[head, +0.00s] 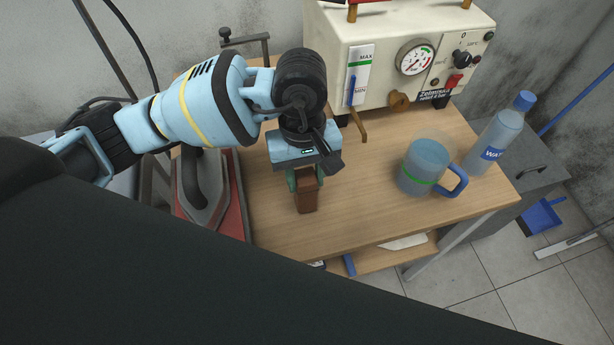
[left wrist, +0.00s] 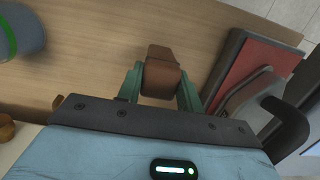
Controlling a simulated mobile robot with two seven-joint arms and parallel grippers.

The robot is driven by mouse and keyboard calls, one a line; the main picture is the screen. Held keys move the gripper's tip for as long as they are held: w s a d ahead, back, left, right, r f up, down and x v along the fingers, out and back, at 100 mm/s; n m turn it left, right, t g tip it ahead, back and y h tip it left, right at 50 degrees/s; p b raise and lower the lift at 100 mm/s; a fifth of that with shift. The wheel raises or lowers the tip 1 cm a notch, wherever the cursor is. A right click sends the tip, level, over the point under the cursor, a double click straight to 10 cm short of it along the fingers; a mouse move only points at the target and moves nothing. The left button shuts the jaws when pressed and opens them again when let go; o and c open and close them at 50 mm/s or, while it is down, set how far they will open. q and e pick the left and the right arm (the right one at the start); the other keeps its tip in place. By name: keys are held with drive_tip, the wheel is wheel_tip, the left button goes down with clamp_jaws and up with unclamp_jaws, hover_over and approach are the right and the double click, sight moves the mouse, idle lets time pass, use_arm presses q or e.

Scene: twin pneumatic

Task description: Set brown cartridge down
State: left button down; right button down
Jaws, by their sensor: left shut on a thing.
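My left gripper (head: 305,180) is shut on the brown cartridge (head: 307,202) over the wooden table (head: 350,215). The cartridge is a small brown block that hangs below the green fingers. In the left wrist view, the cartridge (left wrist: 161,76) sits between the two green fingers of my left gripper (left wrist: 160,88), with the wooden surface behind it. I cannot tell whether its lower end touches the table. My right gripper is not in view.
A cream machine (head: 385,60) with a gauge stands at the back. A blue-handled mug (head: 424,170) and a water bottle (head: 497,135) stand at the right. An iron (head: 205,190) on a red pad lies at the left. The front middle of the table is clear.

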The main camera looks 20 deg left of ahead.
use_arm(q)
drive_tip(key=shift+f, duration=0.7)
drive_tip(key=shift+r, duration=0.15)
drive_tip(key=c, duration=1.4)
unclamp_jaws()
drive_tip(key=shift+f, duration=0.25)
drive_tip(key=o, duration=0.5)
drive_tip(key=shift+r, duration=0.1)
drive_tip(key=r, duration=0.8)
drive_tip(key=w+r, duration=0.1)
drive_tip(key=r, duration=0.3)
drive_tip(key=shift+a+r, duration=0.1)
drive_tip(key=shift+a, duration=0.3)
drive_tip(key=shift+w, duration=0.1)
